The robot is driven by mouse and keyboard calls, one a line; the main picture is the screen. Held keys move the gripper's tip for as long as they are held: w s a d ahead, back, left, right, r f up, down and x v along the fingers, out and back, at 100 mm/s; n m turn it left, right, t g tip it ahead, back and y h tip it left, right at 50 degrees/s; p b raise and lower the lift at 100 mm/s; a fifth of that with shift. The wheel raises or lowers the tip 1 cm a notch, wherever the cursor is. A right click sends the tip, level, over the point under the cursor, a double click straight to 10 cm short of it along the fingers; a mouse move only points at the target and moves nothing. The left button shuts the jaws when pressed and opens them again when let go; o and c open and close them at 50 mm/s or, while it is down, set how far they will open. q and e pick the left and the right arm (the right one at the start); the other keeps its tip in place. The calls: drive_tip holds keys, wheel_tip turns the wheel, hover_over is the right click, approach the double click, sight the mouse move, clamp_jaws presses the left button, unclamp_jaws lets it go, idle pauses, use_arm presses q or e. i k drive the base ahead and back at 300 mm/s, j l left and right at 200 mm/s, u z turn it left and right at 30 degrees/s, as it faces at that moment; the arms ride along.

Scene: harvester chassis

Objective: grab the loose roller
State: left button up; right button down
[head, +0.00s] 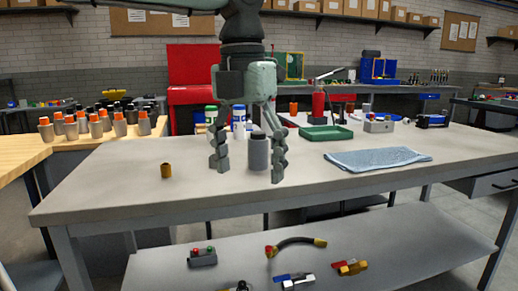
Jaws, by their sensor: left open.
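My left gripper (248,171) points down over the grey workbench (110,192) with its fingers spread wide. A grey cylinder with a dark top (258,153) stands upright and shows between the fingers. The fingers appear apart from it, and I cannot tell how far behind or level with them it is. A small brass-coloured cylinder (166,171) stands on the bench to the left of the gripper. I cannot tell for sure which of these is the loose roller. My right gripper is not in view.
A blue cloth (376,159), a green tray (326,133) and a red extinguisher-like bottle (318,105) are to the right and behind. Several orange-capped bottles (95,124) stand on the wooden table at left. A lower shelf (400,238) holds tools. The bench front is clear.

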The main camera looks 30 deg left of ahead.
sight(258, 151)
drive_tip(key=i+j, duration=0.9)
